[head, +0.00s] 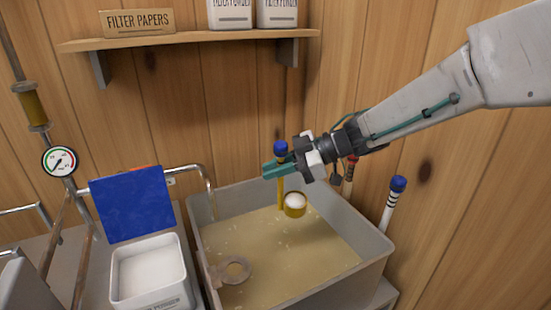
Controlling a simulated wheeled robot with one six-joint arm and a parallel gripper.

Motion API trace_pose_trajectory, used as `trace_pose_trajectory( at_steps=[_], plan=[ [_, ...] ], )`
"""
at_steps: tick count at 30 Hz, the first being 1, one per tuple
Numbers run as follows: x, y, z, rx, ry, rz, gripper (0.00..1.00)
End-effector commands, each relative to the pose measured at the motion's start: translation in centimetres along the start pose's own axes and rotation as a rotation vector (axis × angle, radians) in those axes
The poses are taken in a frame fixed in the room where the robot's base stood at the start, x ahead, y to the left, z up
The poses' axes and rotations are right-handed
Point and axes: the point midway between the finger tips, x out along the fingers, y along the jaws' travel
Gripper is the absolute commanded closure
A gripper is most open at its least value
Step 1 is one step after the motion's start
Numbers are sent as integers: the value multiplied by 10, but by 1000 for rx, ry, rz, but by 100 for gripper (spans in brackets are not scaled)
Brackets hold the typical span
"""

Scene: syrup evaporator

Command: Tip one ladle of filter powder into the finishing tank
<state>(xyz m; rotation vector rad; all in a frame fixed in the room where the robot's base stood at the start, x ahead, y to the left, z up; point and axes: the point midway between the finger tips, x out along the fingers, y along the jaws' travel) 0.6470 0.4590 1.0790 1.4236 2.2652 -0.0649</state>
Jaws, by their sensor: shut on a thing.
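My gripper (279,169) is shut on the upper handle of a yellow ladle (294,209) with a blue knob (280,148) on top. The ladle hangs roughly upright, its bowl heaped with white powder. It is over the finishing tank (377,262), a grey rectangular tank of golden, speckled liquid. Whether the bowl touches the liquid I cannot tell. An open white bin of white powder (150,272) stands left of the tank, its front label partly cut off.
A blue cloth or panel (132,208) rises behind the bin. A curved pipe (208,178) reaches the tank's back left corner. A ring-shaped thing (235,270) is at the tank's left. A blue-capped rod (393,203) stands at the right rim. A shelf (190,40) crosses above.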

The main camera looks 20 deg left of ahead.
Motion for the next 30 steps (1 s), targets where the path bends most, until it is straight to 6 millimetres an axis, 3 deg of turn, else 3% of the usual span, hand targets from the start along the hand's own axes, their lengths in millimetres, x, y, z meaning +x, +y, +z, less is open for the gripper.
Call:
trace_pose_trajectory(
  at_steps=[13,30],
  plan=[
    [19,-49,20,-373,-63,152,100],
    [46,-93,67,-820,-136,339,100]
  ],
)
